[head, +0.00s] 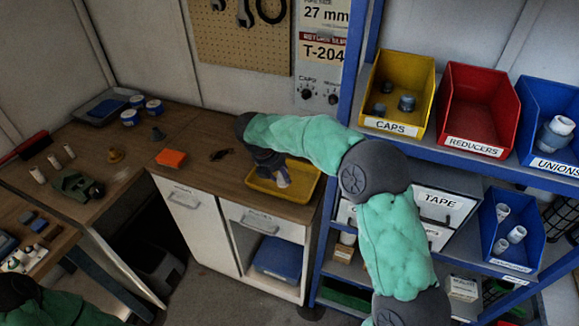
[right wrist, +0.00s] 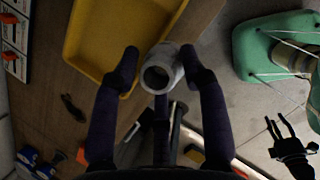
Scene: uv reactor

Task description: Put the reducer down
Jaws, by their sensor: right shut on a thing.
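My right gripper (head: 272,165) reaches over the counter at the yellow tray (head: 308,185). It is shut on a pale grey reducer (head: 284,179), a short hollow fitting. In the right wrist view, the two dark fingers (right wrist: 159,58) hold the reducer (right wrist: 160,72) from both sides, with its round opening facing the camera. There it overlaps the edge of the yellow tray (right wrist: 88,60). The gap between reducer and tray floor cannot be judged. My left gripper (right wrist: 275,119) appears small and dark at the lower right there, fingers apart and empty.
An orange box (head: 171,158) and a dark small item (head: 221,154) lie left of the tray. Blue shelving at right holds yellow caps (head: 391,126), red reducers (head: 474,151) and blue unions (head: 551,164) bins. The red bin looks empty. Counter between orange box and tray is mostly clear.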

